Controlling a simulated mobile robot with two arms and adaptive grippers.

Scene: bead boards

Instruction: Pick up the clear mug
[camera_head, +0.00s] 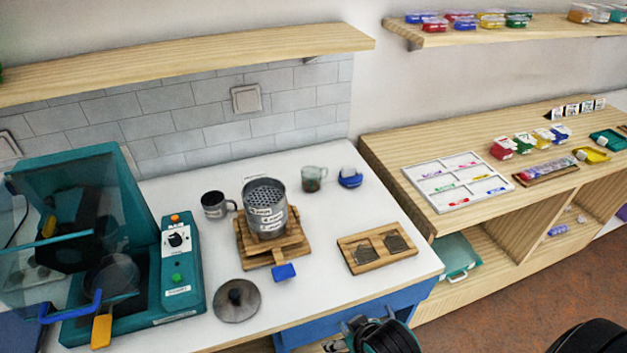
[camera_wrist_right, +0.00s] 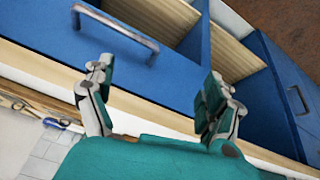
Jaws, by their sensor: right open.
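My right gripper (camera_head: 345,335) is at the bottom of the head view, in front of the counter's front edge and well away from the mug. In the right wrist view my right gripper (camera_wrist_right: 157,78) is open with nothing between its fingers, facing a blue drawer front. My left gripper is not in view.
A dark mug (camera_head: 213,205) stands left of the pot, which sits on a wooden stand (camera_head: 243,243). A round lid (camera_head: 237,301) and a wooden board (camera_head: 377,247) lie nearer the front. A teal machine (camera_head: 180,270) fills the left. Shelves (camera_head: 190,62) hang above.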

